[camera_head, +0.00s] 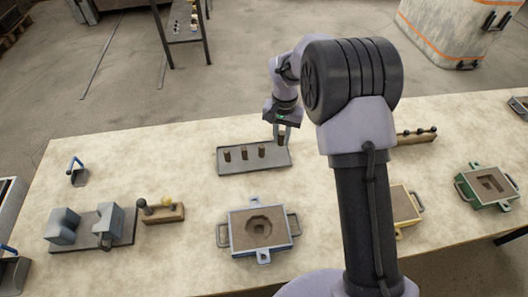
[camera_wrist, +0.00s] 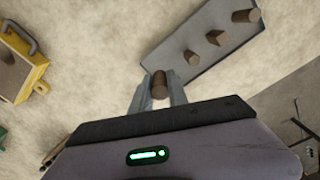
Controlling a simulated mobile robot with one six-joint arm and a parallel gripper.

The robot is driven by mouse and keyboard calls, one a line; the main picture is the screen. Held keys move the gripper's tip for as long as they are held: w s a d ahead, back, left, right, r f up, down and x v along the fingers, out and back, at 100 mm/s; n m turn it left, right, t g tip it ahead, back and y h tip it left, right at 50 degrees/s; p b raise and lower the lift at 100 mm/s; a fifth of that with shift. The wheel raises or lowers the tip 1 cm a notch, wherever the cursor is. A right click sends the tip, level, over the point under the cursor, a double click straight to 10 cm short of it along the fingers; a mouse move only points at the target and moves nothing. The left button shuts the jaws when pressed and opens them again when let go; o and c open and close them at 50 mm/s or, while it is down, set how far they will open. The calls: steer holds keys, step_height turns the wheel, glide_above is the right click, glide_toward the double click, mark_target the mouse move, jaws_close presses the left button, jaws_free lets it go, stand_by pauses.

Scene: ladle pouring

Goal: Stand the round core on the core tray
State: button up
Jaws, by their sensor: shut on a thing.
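My gripper (camera_head: 281,139) is at the back right corner of the dark grey core tray (camera_head: 225,167). Its two grey fingers are shut on a brown, round-sided core, which shows between the fingertips in the wrist view (camera_wrist: 160,86). The held core is by the tray's end; I cannot tell whether it touches the tray. Three other brown cores stand in a row on the tray: a left one (camera_head: 227,155), a middle one (camera_head: 245,153) and a right one (camera_head: 262,150). In the wrist view the middle one (camera_wrist: 216,38) looks three-sided.
A mould box with a blue-grey frame (camera_head: 233,240) stands in front of the tray. A yellow box (camera_head: 404,205) and a green box (camera_head: 487,187) are to the right. A wooden rack (camera_head: 165,214) and grey blocks (camera_head: 64,227) are at left.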

mark_target(280, 160)
step_height(280, 160, down, 9)
steer(key=b, duration=0.2)
steer(key=shift+b, duration=0.4)
jaws_close()
steer(key=shift+f, duration=0.2)
steer(key=o, duration=0.8)
jaws_free()
steer(key=shift+o, duration=0.2)
steer(key=shift+r, duration=0.1)
